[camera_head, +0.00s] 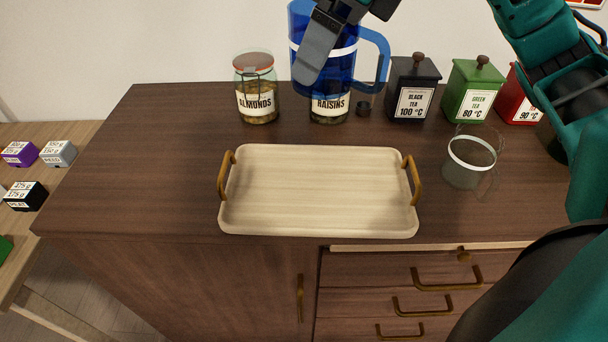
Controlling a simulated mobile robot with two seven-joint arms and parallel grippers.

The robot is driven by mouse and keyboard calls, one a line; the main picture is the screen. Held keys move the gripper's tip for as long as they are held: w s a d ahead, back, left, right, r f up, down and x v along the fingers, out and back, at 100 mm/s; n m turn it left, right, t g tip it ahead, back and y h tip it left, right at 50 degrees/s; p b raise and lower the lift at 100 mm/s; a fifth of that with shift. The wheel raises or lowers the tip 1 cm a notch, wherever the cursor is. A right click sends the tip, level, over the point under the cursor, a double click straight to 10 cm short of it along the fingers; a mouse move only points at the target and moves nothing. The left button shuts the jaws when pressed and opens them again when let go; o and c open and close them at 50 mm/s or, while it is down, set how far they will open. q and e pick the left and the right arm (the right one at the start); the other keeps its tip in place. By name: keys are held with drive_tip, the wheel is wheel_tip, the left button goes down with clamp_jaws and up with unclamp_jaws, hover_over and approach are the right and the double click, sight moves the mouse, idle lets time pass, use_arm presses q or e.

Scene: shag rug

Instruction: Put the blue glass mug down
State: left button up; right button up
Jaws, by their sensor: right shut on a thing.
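The blue glass mug (344,68) is held up in front of the raisins jar, above the back of the dark wooden cabinet top. It is upright, with a white band and its handle to the right. My right gripper (315,62) is shut on the mug at its left side and rim; a grey finger lies across its front. My left gripper is not in view. A light wooden tray (320,190) with two brass handles lies empty on the cabinet top, in front of the mug.
An almonds jar (257,90), raisins jar (329,108), black tea tin (413,90), green tea tin (472,92) and red tin (522,98) line the back. A clear glass mug (469,162) stands right of the tray. The cabinet top (150,165) is bare at left.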

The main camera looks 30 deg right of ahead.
wheel_tip(320, 180, down, 14)
drive_tip(key=b, duration=0.3)
drive_tip(key=shift+d+f, duration=0.1)
wheel_tip(320, 180, down, 4)
drive_tip(key=shift+f+b, duration=0.1)
drive_tip(key=shift+b, duration=0.6)
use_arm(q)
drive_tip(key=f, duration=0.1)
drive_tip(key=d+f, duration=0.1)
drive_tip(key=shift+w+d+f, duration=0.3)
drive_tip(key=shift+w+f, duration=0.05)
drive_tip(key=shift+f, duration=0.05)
use_arm(e)
drive_tip(key=shift+f, duration=0.25)
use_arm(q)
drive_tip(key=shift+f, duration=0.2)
use_arm(e)
drive_tip(key=o, duration=1.1)
drive_tip(key=shift+r, duration=0.1)
